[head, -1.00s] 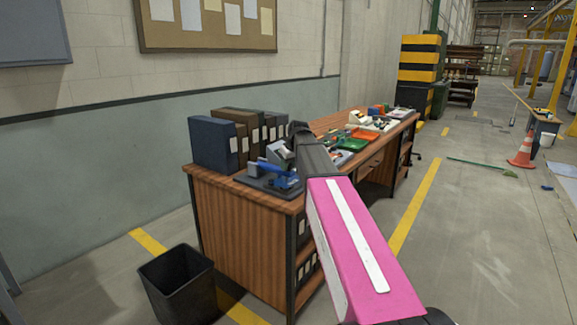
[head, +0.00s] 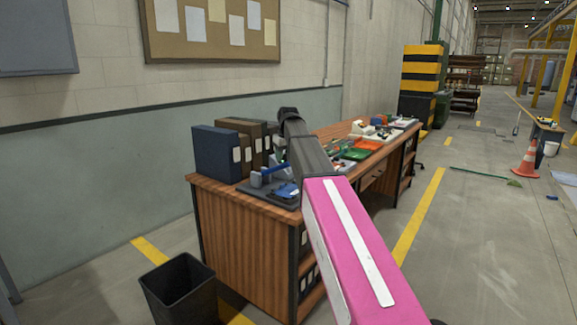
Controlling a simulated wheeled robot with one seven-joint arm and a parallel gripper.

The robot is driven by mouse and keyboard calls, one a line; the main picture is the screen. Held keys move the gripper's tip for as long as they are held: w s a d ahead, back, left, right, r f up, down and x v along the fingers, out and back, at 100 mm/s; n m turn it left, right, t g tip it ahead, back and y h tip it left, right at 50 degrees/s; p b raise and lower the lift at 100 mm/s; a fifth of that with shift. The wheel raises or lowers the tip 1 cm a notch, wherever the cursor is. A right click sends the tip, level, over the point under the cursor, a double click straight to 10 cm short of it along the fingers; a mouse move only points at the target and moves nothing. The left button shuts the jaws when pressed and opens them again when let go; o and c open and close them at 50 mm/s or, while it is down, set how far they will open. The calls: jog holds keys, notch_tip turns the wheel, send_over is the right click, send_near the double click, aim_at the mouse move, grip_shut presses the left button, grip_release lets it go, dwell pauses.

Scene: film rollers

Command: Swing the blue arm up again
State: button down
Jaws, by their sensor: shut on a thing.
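A small device with a blue arm (head: 272,170) sits on a dark base (head: 262,190) near the front edge of the wooden desk (head: 240,225). The blue arm slopes slightly up to the right from a grey-blue post. More blue shows low on the device, at its right. My arm reaches over the desk from the right, its wrist bent down behind the device. My gripper (head: 281,160) is at the right end of the blue arm and shut on it. The fingertips are small and partly hidden by my arm, so the exact grip is unclear.
Dark binders (head: 225,150) stand behind the device, close to my gripper. An orange tray (head: 355,154) and several small items lie farther along the desk. A black bin (head: 180,290) stands on the floor at the front left.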

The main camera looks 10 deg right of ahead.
jog(key=w+a+r+g+h, duration=0.2)
jog(key=w+a+r, duration=0.3)
jog(key=w+a, duration=0.3)
jog(key=shift+a, duration=0.4)
jog(key=c, duration=0.7)
grip_release()
jog(key=shift+a, duration=0.1)
jog(key=shift+r, duration=0.15)
jog(key=shift+w, duration=0.1)
jog(key=r, duration=0.7)
jog(key=a+r, duration=0.1)
jog(key=r, duration=0.2)
jog(key=shift+s+r, duration=0.3)
jog(key=shift+r, duration=0.05)
